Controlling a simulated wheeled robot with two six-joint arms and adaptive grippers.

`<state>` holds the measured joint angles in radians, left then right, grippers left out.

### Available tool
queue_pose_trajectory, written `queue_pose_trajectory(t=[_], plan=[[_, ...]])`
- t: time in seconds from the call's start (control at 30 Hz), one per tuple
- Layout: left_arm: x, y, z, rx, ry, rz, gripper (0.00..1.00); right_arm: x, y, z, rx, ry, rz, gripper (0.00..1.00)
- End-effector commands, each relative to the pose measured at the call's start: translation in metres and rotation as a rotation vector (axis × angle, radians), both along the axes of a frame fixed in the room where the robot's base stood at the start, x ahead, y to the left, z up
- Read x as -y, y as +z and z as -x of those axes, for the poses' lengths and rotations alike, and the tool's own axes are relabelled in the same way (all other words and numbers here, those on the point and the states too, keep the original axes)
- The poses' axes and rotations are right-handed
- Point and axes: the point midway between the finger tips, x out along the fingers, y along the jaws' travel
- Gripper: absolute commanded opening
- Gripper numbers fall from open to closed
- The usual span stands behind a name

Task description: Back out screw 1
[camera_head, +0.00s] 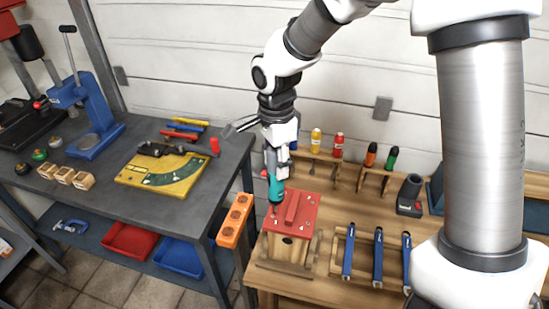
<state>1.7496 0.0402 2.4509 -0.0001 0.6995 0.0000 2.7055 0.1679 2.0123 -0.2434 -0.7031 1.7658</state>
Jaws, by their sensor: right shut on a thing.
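My right gripper (278,158) is shut on a teal and grey power screwdriver (276,188), which it holds upright, bit down. The bit end is at the left part of the red lid (305,214) of a wooden box (287,250). Small screw heads show on the lid, but I cannot tell which is screw 1. The screw under the bit is hidden or too small to see, and I cannot tell whether the bit touches it. My left gripper is not in view.
An orange holder (235,220) stands left of the box. Blue-handled tools (378,258) lie in a rack to its right. A dark workbench (110,195) with a yellow plate (163,172) is at left.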

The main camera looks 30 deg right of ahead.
Motion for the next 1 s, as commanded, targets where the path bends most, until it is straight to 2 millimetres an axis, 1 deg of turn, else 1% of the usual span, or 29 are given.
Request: queue_pose_trajectory(t=[0.03,0.1,0.4,0.67,1.0], plan=[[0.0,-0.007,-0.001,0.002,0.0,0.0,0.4,0.0,-0.008,0.0,0.001,0.0,0.0,0.03],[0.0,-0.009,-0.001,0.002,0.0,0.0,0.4,0.0,-0.009,0.0,0.001,0.0,0.0,0.03],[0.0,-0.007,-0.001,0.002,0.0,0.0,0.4,0.0,-0.008,0.0,0.001,0.0,0.0,0.03],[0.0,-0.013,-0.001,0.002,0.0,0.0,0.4,0.0,-0.018,0.002,0.001,0.0,0.0,0.03],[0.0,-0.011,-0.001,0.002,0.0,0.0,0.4,0.0,-0.017,0.002,0.001,0.0,0.0,0.03]])
